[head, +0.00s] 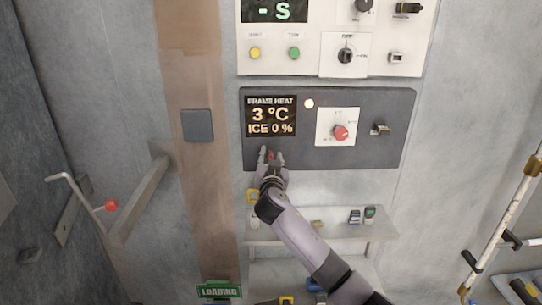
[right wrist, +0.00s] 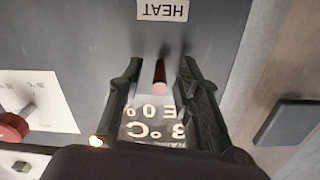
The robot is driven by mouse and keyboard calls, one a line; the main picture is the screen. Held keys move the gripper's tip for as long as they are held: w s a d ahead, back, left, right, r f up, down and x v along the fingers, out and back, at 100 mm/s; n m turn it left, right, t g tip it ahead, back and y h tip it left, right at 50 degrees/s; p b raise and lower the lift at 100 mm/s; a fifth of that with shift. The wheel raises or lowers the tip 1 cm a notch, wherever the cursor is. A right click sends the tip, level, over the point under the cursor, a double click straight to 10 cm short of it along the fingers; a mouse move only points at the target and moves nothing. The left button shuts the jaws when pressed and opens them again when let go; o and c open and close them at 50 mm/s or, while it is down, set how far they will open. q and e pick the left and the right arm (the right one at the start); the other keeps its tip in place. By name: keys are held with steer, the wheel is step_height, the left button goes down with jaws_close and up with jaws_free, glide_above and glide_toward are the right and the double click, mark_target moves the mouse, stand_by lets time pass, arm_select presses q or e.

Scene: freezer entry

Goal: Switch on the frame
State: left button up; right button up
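The dark grey frame heat panel (head: 300,153) is on the wall, its display (head: 270,116) reading "FRAME HEAT 3 °C ICE 0 %". A small round lamp (head: 309,104) on it glows white. My right gripper (head: 271,155) is at the panel's lower left, below the display. In the right wrist view, which shows the panel upside down, the right gripper (right wrist: 158,85) is open. A red switch lever (right wrist: 160,76) stands between its fingers, with a visible gap on each side. A "HEAT" label (right wrist: 162,10) is close to it. My left gripper is out of view.
The panel also has a red knob (head: 341,133) on a white plate and a metal latch (head: 380,129). A white control panel (head: 300,66) is above. A shelf (head: 335,228) with small items is below. A lever with a red ball (head: 111,205) is at left.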

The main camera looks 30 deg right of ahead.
jaws_close()
stand_by(0.4)
